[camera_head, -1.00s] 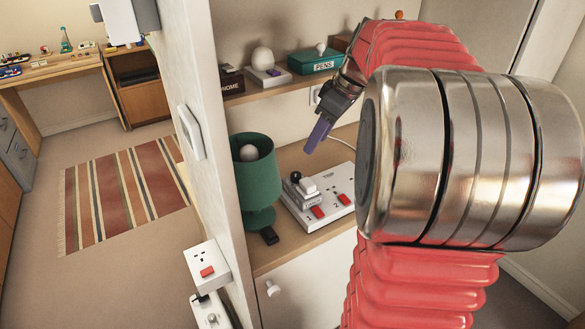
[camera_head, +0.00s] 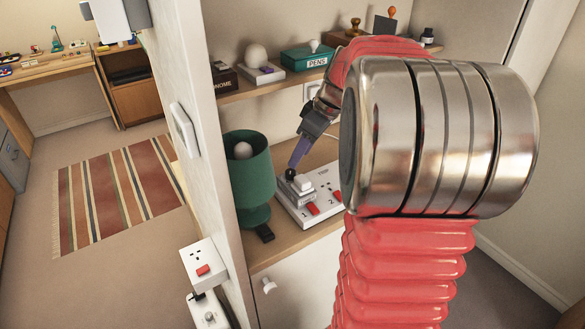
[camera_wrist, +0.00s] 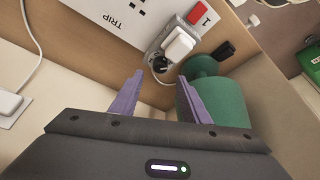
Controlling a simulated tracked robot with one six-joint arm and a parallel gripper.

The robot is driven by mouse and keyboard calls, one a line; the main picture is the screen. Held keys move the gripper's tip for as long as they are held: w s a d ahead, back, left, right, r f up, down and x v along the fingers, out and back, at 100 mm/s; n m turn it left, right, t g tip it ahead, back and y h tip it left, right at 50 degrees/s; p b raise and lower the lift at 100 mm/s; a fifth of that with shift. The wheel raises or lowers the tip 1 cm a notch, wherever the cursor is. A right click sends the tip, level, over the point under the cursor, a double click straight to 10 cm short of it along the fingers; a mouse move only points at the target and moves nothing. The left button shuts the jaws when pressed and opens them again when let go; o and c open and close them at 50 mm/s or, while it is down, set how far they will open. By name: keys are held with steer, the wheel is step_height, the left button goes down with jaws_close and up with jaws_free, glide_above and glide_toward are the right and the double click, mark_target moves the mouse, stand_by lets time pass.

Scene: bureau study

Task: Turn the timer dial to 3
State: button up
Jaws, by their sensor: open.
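A grey timer (camera_head: 297,197) sits on the white socket board (camera_head: 322,197), with a white plug (camera_head: 304,184) in it. Its dark dial (camera_wrist: 160,64) shows in the wrist view, beside the white plug; the number it points to is too small to read. My gripper (camera_wrist: 160,78) is open with purple fingers. In the wrist view the dial appears between and just beyond the fingertips; I cannot tell whether they touch it. In the head view the fingers (camera_head: 298,156) point down at the timer's far end and partly cover the dial.
A green lamp (camera_head: 250,170) stands close left of the board, with a black object (camera_head: 265,233) in front of it. A shelf above holds a green PENS box (camera_head: 307,57) and other items. A wall edge (camera_head: 205,130) borders the left side.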

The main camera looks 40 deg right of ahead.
mark_target(291, 171)
steer(key=x, duration=0.7)
steer(key=shift+c, duration=0.7)
